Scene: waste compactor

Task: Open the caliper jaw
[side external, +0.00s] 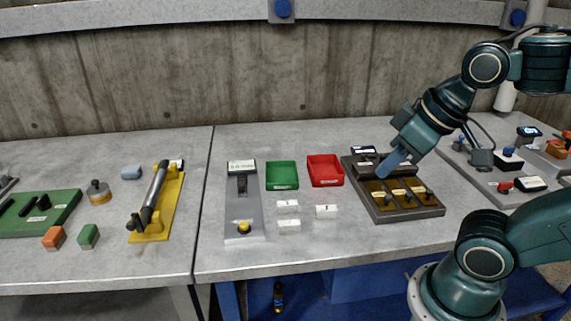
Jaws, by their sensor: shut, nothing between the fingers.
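My gripper (384,172) hangs over the dark tray at the right of the middle, its blue-grey fingers pointing down and to the left. It is shut and empty. Whether it touches the tray cannot be told. No part is clearly recognisable as a caliper. The most gauge-like thing is a grey plate (243,208) left of the bins, with a labelled block (242,167) at its far end. A dark upright piece (242,184) stands below the label, and a yellow knob (244,227) sits near the front. Its jaw opening is too small to make out. My gripper is well to its right.
A green bin (282,176) and a red bin (325,170) stand between plate and tray. Several white blocks (289,206) lie before them. The dark tray (410,214) has gold compartments. A yellow fixture (152,236) with a long bar is at left. The front table strip is mostly clear.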

